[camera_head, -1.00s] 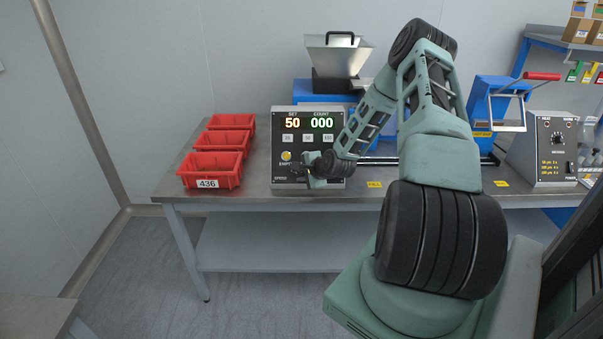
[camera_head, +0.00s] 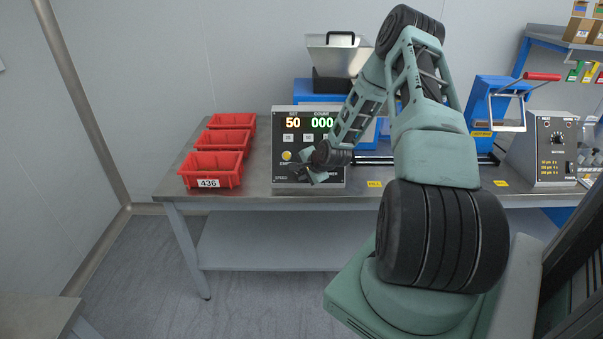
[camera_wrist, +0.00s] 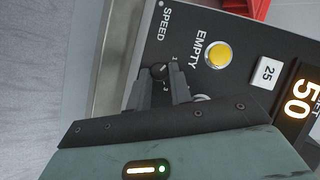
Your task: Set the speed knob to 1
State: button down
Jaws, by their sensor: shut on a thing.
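The control panel (camera_head: 283,119) is black and stands on the bench, with SET 50 and COUNT 000 lit. In the wrist view, the small black speed knob (camera_wrist: 158,71) is near the SPEED label (camera_wrist: 166,24), with small numerals beside it, a 3 among them. The knob's exact setting is too small to tell. My gripper (camera_wrist: 162,75) is shut on the knob, one finger on each side. In the head view my gripper (camera_head: 305,173) is at the panel's lower part and hides the knob.
The yellow EMPTY button (camera_wrist: 218,54) is close beside the fingers; a round part near the right finger is partly hidden. Red bins (camera_head: 210,170) stand left of the panel. A metal hopper (camera_head: 334,58) is behind it. The bench (camera_head: 265,196) front edge is just below.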

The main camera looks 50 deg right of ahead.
jog(key=c, duration=1.3)
grip_release()
jog(key=shift+o, duration=0.2)
jog(key=v, duration=1.7)
jog(key=shift+s, duration=0.15)
jog(key=shift+r, duration=0.15)
jog(key=w+a+r+n+g+y, duration=0.1)
jog(key=a+r+n+g+y, duration=0.15)
jog(key=a+n, duration=0.8)
jog(key=w+a+r+n+g+y, duration=0.1)
jog(key=a+r+n+g, duration=0.15)
jog(key=a, duration=1.55)
jog(key=s+a+r+n+g, duration=0.2)
jog(key=s+a+r+n, duration=0.1)
jog(key=s+a+n, duration=0.4)
jog(key=s+a+r+n+g+h, duration=0.1)
jog(key=s+a+r+n, duration=0.2)
jog(key=s+a+n, duration=0.4)
jog(key=s+a, duration=0.5)
jog(key=s, duration=0.1)
jog(key=shift+r+n+g, duration=0.35)
jog(key=shift+n+g, duration=0.05)
